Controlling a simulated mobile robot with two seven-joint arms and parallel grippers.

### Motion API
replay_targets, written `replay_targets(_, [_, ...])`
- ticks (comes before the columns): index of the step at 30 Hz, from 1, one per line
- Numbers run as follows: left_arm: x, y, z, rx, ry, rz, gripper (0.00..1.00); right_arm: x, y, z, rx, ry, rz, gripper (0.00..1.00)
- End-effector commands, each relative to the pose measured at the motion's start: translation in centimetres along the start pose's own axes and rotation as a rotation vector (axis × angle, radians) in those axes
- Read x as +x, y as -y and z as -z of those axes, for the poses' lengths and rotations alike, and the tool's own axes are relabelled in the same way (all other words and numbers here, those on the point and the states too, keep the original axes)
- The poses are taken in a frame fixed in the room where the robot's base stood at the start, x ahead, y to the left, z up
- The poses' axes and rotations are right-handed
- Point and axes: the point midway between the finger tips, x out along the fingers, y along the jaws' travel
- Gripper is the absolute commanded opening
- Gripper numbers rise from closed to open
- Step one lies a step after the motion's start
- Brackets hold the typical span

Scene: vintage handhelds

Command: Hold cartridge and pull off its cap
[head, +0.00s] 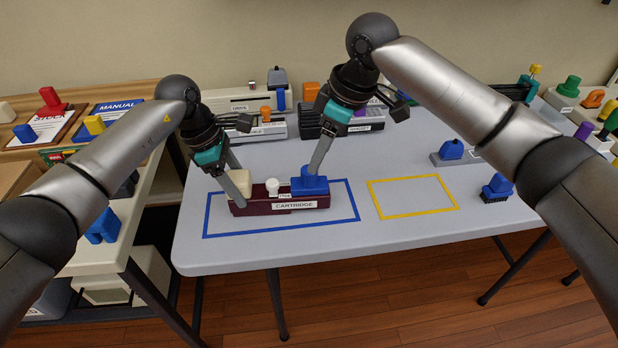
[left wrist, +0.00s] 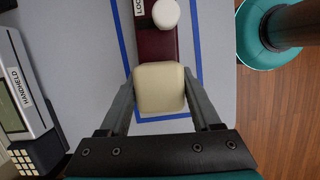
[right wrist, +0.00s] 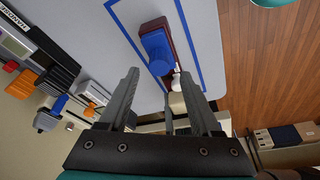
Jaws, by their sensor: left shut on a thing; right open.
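The dark red cartridge (head: 296,202), labelled CARTRIDGE, lies inside the blue taped rectangle (head: 350,203) on the grey table. A cream block (head: 239,183) is at its left end, a white knob (head: 272,186) near its middle and a blue cap with an upright tab (head: 310,186) at its right end. My left gripper (left wrist: 158,88) is shut on the cream block, one finger on each side. My right gripper (head: 315,168) is open at the blue cap. In the right wrist view the cap (right wrist: 157,48) lies beyond the parted fingertips; contact is unclear.
An empty yellow taped rectangle (head: 413,178) lies right of the cartridge. Blue-topped parts stand further right, at the back (head: 452,150) and at the edge (head: 497,188). Grey devices (head: 262,130) line the table's back. The table in front of the cartridge is clear.

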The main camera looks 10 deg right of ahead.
Motion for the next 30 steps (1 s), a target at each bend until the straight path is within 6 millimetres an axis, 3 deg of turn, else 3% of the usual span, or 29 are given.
replay_targets(6, [0.5, 0.2, 0.5, -0.007, -0.012, 0.007, 0.00, 3.4, 0.1, -0.1, 0.002, 0.002, 0.002, 0.65])
replay_targets(12, [0.5, 0.2, 0.5, -0.007, -0.012, 0.007, 0.00, 5.3, 0.0, -0.1, 0.002, 0.001, 0.001, 0.65])
replay_targets(25, [0.5, 0.2, 0.6, -0.007, -0.012, 0.007, 0.00, 6.0, 0.0, 0.0, 0.002, 0.000, -0.001, 0.65])
replay_targets(30, [0.5, 0.2, 0.6, -0.007, -0.012, 0.007, 0.00, 5.9, 0.0, 0.0, 0.002, 0.000, -0.001, 0.47])
